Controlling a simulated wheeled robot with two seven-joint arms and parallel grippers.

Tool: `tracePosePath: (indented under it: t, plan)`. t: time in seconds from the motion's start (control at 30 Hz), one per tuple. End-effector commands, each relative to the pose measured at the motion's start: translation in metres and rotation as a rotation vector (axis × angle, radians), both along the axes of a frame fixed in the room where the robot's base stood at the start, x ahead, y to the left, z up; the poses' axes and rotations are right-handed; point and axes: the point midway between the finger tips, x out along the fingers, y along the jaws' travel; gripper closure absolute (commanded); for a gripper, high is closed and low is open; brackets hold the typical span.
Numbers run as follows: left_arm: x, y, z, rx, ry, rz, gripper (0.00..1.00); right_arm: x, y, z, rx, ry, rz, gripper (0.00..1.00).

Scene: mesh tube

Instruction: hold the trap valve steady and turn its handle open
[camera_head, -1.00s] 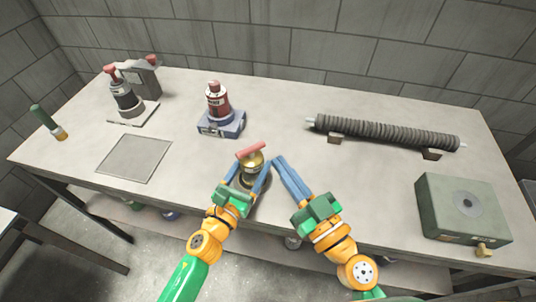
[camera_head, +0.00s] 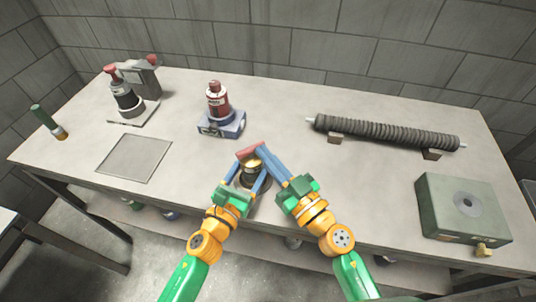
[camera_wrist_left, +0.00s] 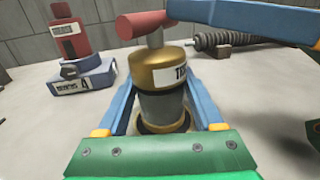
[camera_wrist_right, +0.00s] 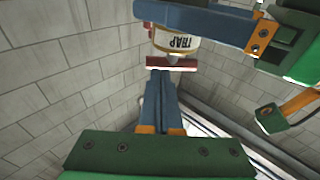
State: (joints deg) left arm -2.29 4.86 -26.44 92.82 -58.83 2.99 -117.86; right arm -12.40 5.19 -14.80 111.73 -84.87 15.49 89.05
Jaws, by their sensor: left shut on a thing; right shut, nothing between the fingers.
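The trap valve (camera_wrist_left: 158,78) is a brass-topped, grey-bodied cylinder standing upright on the table, with part of a "TRAP" label showing in the left wrist view. Its red bar handle (camera_wrist_left: 146,22) lies across the top. My left gripper (camera_head: 248,172) is shut on the valve body, one blue finger on each side. My right gripper (camera_head: 264,150) is shut and empty, its blue fingertips at the right end of the handle; in the right wrist view the fingertips (camera_wrist_right: 158,78) appear at the red handle (camera_wrist_right: 172,67). I cannot tell whether they touch it.
A red bottle (camera_head: 217,104) on a blue-grey base stands behind the valve. A ribbed mesh tube (camera_head: 388,134) rests on blocks at the right. A green box (camera_head: 462,212) with a brass tap is at the front right. A flat grey plate (camera_head: 134,158) lies left.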

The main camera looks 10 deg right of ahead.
Motion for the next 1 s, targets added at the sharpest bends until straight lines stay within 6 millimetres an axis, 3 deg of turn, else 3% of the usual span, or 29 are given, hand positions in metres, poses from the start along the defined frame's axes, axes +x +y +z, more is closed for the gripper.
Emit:
tracePosePath:
  t: [0.3, 0.53, 0.77, 1.0]
  plan:
    - [0.0, 0.0, 0.0, 0.0, 0.0, 0.0, 0.99, 0.008, -0.007, 0.001, -0.008, 0.0, 0.273, 1.0]
    - [0.0, 0.0, 0.0, 0.0, 0.0, 0.0, 0.99, 0.017, -0.011, 0.001, -0.004, 0.001, 0.359, 1.0]
    - [0.0, 0.0, 0.0, 0.0, 0.0, 0.0, 0.99, 0.028, -0.013, 0.002, -0.005, 0.0, 0.563, 1.0]
    - [0.0, 0.0, 0.0, 0.0, 0.0, 0.0, 0.99, 0.036, -0.012, 0.002, 0.0, 0.0, 0.59, 1.0]
